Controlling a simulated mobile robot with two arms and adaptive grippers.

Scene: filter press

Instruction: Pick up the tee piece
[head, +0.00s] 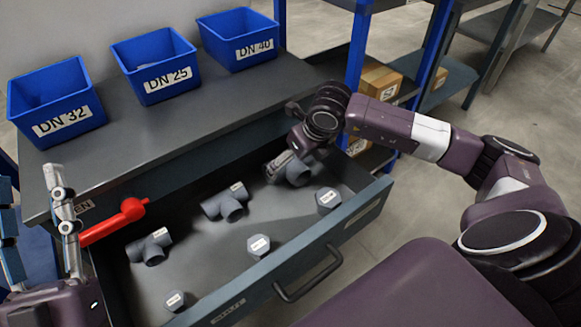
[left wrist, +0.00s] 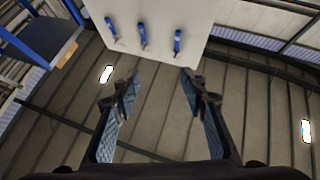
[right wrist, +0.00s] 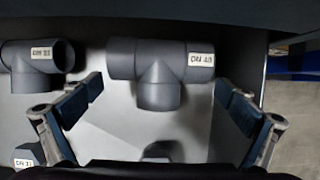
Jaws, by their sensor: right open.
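Three grey tee pieces lie in the open drawer (head: 283,217): a far one (head: 298,174), a middle one (head: 226,203) and a near-left one (head: 150,248). My right gripper (head: 280,164) is at the far tee. In the right wrist view this labelled tee (right wrist: 158,78) lies ahead between the open fingers, its side branch toward me; I see no grip on it. Part of it is hidden by the gripper in the head view. Another tee (right wrist: 38,65) shows at the left there. My left gripper (left wrist: 157,80) is open and empty, raised at the left, pointing away from the drawer.
Several grey hexagonal fittings, one at the drawer's right (head: 328,199), share the drawer. A red handle (head: 115,222) juts out near my left gripper. Blue bins DN 32 (head: 58,103), DN 25 (head: 154,66) and DN 40 (head: 239,39) stand on the bench (head: 160,130). The drawer walls surround the tees.

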